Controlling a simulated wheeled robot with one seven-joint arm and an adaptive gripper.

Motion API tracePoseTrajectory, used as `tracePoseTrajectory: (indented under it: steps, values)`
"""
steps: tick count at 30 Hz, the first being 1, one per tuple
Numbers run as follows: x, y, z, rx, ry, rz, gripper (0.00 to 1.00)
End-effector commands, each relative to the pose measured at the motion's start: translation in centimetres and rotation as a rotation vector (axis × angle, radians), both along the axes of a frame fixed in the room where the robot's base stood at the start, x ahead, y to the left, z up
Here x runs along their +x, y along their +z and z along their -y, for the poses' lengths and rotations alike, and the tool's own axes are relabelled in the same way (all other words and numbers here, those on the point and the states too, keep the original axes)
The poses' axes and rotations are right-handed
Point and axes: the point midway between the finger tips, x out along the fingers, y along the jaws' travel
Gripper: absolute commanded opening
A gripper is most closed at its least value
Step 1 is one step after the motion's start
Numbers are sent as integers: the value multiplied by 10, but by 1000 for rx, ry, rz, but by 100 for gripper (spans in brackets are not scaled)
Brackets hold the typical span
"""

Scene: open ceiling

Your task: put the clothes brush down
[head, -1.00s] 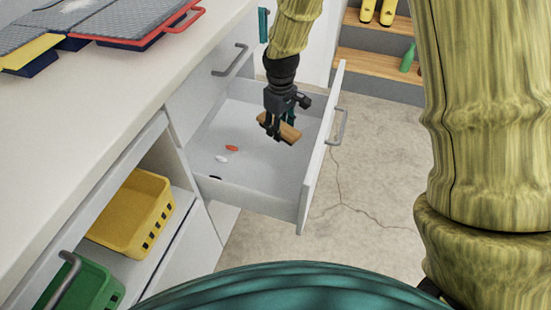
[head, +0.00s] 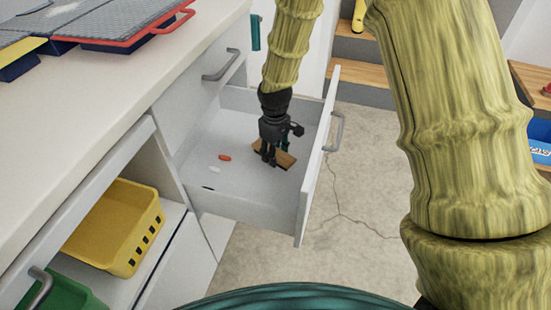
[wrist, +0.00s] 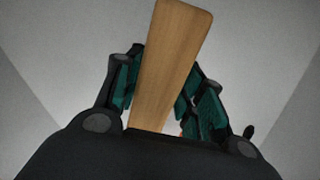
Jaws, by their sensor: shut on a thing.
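The clothes brush (head: 284,160) is a flat brown wooden piece, low inside the open white drawer (head: 245,208) in the head view. My gripper (head: 272,160) is shut on it, pointing down into the drawer. In the wrist view the brush's wooden back (wrist: 172,60) runs up between the two teal-padded fingers of my gripper (wrist: 160,95). I cannot tell whether the brush touches the drawer floor.
A small red-orange item (head: 225,157) and a white item (head: 215,169) lie on the drawer floor left of my gripper. A yellow bin (head: 118,225) and a green bin (head: 62,292) stand in the open compartment below the counter (head: 125,88).

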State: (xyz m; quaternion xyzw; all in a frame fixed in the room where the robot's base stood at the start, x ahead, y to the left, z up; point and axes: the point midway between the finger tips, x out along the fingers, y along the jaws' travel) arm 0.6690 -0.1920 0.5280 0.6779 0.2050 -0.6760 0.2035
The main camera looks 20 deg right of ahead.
Motion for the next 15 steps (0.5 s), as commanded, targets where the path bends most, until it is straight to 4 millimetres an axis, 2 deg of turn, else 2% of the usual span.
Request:
tracePoseTrajectory:
  steps: [1,4,15]
  values:
    - [-1,-11,0,0,0,-2,13]
    - [0,-20,1,0,-1,-1,13]
    - [-1,-22,1,-1,-2,-1,13]
